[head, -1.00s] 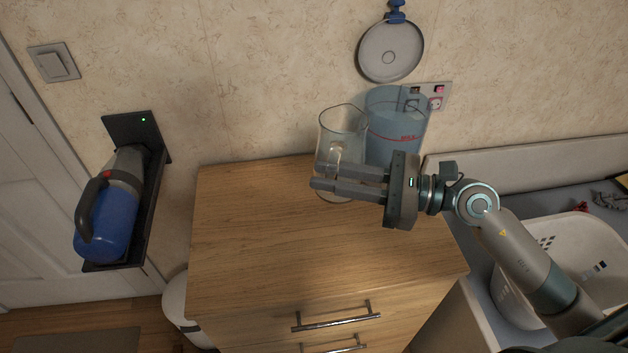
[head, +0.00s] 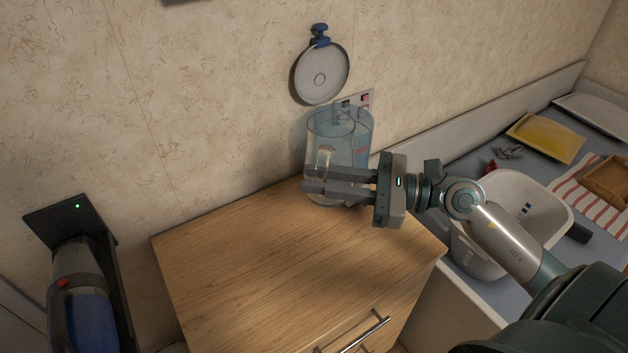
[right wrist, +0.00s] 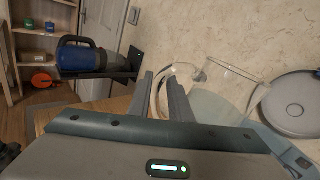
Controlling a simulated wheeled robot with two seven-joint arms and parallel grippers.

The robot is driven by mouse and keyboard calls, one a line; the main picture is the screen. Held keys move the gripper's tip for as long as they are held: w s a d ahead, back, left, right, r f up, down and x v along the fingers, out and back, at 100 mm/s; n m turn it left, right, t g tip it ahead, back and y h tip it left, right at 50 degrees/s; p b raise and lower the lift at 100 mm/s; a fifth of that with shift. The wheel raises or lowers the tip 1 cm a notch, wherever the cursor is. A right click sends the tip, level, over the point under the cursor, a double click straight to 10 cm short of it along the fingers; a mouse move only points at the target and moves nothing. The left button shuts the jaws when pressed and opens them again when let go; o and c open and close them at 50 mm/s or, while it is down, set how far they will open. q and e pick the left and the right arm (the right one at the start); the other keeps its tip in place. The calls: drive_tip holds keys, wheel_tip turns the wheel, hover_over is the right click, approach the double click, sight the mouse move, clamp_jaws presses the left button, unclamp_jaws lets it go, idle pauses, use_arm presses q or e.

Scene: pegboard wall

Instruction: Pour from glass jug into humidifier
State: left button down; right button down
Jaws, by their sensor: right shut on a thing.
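The clear glass jug (head: 322,129) stands upright at the back of the wooden cabinet top, with its handle towards me. My left gripper is not in view.
A round grey lid (head: 321,75) hangs on a blue wall hook above the jug. The cabinet top (head: 270,260) is clear in front. A white basket (head: 535,200) stands at right; a blue handheld vacuum (head: 88,310) sits at left.

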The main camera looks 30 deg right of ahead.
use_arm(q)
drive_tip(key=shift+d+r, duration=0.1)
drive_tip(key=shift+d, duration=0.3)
use_arm(e)
drive_tip(key=shift+d+r, duration=0.1)
drive_tip(key=shift+r, duration=0.05)
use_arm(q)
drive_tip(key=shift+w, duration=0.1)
use_arm(e)
drive_tip(key=shift+w, duration=0.1)
drive_tip(key=shift+w+d+f+m, duration=0.1)
drive_tip(key=shift+f+m, duration=0.15)
drive_tip(key=shift+f, duration=0.1)
drive_tip(key=shift+w+d+f+m, duration=0.1)
drive_tip(key=shift+f+m, duration=0.15)
drive_tip(key=shift+f, duration=0.1)
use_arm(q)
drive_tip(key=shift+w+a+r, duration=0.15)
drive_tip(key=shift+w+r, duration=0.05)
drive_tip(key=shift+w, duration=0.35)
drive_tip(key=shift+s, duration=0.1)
use_arm(e)
drive_tip(key=shift+f, duration=0.15)
drive_tip(key=shift+f+m, duration=0.25)
drive_tip(key=shift+m, duration=0.25)
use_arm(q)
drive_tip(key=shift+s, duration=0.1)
